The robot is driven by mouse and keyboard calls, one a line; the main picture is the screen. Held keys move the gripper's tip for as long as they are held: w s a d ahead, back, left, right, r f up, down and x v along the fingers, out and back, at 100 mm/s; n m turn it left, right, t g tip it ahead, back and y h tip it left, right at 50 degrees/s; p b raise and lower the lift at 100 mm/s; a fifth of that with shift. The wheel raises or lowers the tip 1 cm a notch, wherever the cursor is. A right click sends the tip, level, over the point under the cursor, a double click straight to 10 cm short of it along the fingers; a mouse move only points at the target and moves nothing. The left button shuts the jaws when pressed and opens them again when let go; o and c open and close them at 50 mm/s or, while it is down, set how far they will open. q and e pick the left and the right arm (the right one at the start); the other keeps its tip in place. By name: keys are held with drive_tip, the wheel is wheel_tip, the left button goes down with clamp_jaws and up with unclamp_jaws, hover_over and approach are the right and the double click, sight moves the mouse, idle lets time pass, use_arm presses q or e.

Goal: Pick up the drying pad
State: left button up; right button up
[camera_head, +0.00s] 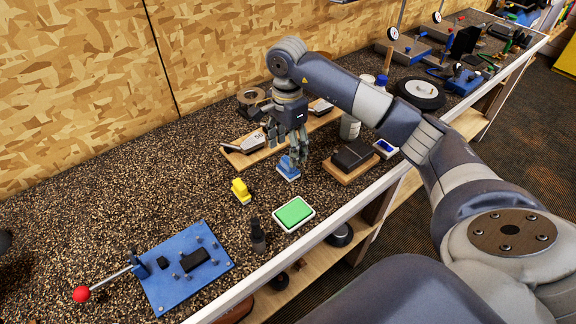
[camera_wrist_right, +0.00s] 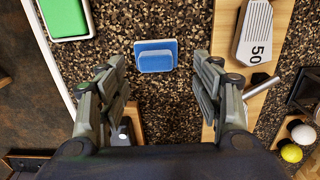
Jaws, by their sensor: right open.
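A blue block on a thin pale base (camera_head: 288,168), which looks like the drying pad, lies flat on the speckled bench top. A similar yellow one (camera_head: 241,190) stands to its left; I cannot tell for certain which the task means. My right gripper (camera_head: 289,147) is open and empty just above the blue pad, pointing down. In the right wrist view the blue pad (camera_wrist_right: 156,57) lies ahead, centred between the open fingers (camera_wrist_right: 158,70), with no contact visible. My left gripper is not in view.
A green pad in a white tray (camera_head: 294,214) and a dark upright object (camera_head: 258,236) are nearer the front edge. A wooden board with a club head (camera_head: 246,144) lies behind. A dark block on wood (camera_head: 352,157) stands to the right. A blue fixture (camera_head: 187,267) is front left.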

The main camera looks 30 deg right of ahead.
sight(288, 160)
drive_tip(key=f, duration=0.1)
drive_tip(key=f+p, duration=0.2)
drive_tip(key=f, duration=0.1)
drive_tip(key=shift+s, duration=0.35)
drive_tip(key=shift+w+f, duration=0.15)
drive_tip(key=shift+f, duration=0.2)
drive_tip(key=c, duration=1.1)
